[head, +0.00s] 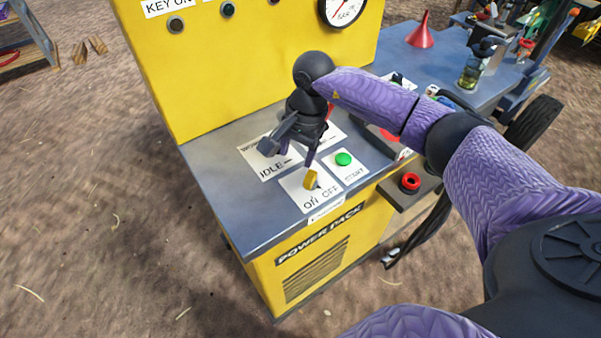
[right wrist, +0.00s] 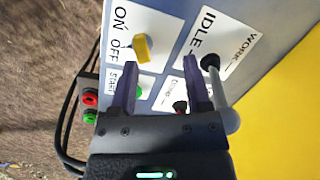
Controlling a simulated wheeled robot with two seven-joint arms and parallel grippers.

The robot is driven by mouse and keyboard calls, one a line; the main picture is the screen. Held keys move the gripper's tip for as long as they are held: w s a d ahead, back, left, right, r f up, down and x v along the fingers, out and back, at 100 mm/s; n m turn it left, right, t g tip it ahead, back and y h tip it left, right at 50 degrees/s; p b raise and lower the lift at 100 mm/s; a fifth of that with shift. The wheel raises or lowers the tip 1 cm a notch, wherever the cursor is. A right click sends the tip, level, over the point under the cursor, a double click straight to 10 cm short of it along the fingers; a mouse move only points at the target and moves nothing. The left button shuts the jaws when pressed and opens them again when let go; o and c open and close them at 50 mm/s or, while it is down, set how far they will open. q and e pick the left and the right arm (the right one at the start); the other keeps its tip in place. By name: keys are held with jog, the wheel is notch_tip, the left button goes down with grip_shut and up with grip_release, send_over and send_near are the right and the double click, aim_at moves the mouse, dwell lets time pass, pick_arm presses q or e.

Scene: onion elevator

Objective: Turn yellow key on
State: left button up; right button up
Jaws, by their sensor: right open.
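The yellow key (head: 311,178) stands on the ON/OFF label of the power pack's grey panel (head: 215,168). It also shows in the right wrist view (right wrist: 141,48), ahead of and a little left of the fingertips. My right gripper (head: 311,157) is open and empty just behind the key, its purple fingers pointing down at the panel. In the right wrist view the two fingers (right wrist: 161,68) are apart, with the key beyond their tips. Whether a finger touches the key cannot be told. My left gripper is not in view.
A green start button (head: 343,158) sits right of the key. A grey lever (head: 284,130) stands by the IDLE label, close to my right gripper. A red button box (head: 410,182) juts from the panel's right side. The yellow upright panel (head: 230,75) rises behind.

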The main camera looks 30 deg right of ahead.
aim_at(312, 172)
jog(key=d+h, duration=0.2)
jog(key=d, duration=0.1)
jog(key=shift+s+d+n, duration=0.1)
jog(key=shift+d+n, duration=0.1)
jog(key=shift+n, duration=0.1)
notch_tip(312, 172, down, 9)
jog(key=shift+a+r+b, duration=0.1)
jog(key=shift+b, duration=1.05)
grip_shut()
